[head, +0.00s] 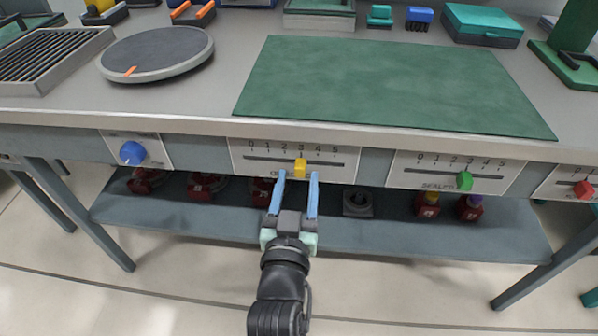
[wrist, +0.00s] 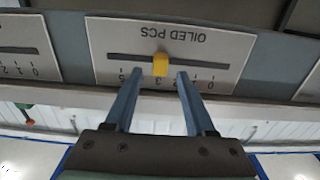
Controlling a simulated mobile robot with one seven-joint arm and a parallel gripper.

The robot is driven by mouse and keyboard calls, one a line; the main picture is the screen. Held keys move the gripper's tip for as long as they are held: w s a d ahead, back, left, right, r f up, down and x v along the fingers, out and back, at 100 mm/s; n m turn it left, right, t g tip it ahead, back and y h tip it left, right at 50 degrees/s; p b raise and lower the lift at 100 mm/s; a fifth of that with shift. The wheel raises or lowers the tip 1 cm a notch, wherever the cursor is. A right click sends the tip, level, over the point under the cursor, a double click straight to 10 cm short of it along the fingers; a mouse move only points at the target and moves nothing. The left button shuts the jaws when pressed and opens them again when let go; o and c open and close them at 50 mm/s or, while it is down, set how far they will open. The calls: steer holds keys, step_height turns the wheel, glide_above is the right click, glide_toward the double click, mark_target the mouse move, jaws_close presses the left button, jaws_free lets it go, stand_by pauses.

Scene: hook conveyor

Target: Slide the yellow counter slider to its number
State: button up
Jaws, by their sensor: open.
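The yellow slider (head: 300,168) is a small block on the dark horizontal slot of a white scale plate (head: 246,163) on the table's front. The plate reads 0 to 5 from left to right, and the slider is at about 3. The plate also shows upside down in the wrist view (wrist: 103,40), labelled OILED PCS, with the slider (wrist: 160,64) near its middle. My gripper (head: 298,175) is open, with its blue fingers pointing at the plate. In the wrist view its fingertips (wrist: 157,73) lie either side of the slider, with visible gaps; contact is not visible.
A second scale plate with a green slider (head: 464,181) is to the right, and a red slider (head: 584,189) is farther right. A blue knob (head: 132,153) is to the left. A lower shelf (head: 390,232) holds several red items. The table edge overhangs the plates.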

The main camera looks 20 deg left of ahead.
mark_target(300, 168)
steer(key=shift+x, duration=1.35)
jaws_close()
stand_by(0.5)
